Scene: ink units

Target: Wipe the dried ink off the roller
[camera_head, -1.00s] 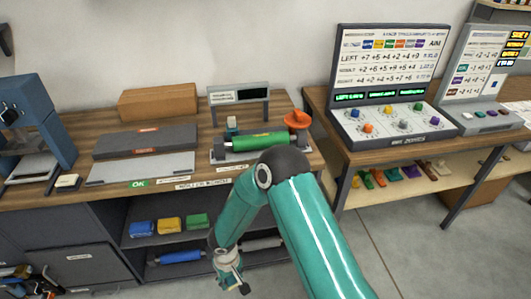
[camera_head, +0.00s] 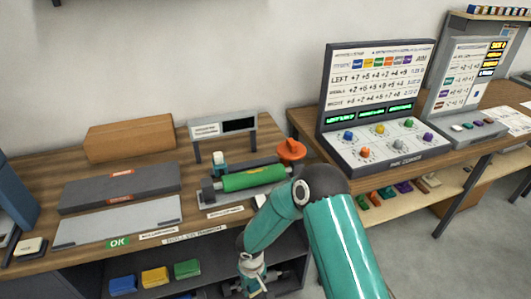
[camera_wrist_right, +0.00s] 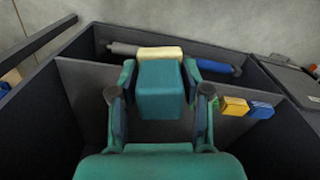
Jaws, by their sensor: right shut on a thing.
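A green roller (camera_head: 253,178) lies in a grey stand on the bench, with an orange knob (camera_head: 290,150) at its right end. Any dried ink on it is too small to tell. My right gripper (camera_head: 256,289) hangs low in front of the bench, below and apart from the roller. In the right wrist view my right gripper (camera_wrist_right: 160,78) is shut on a teal block with a cream pad (camera_wrist_right: 158,53) at its far end. My left gripper is not in view.
Grey plates (camera_head: 120,186), a brown box (camera_head: 130,138) and a sign frame (camera_head: 223,128) stand on the bench. Blue, yellow and green blocks (camera_head: 187,269) sit on the shelf below. A console (camera_head: 380,105) stands on the right table. A blue roller (camera_wrist_right: 215,67) lies in the cabinet.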

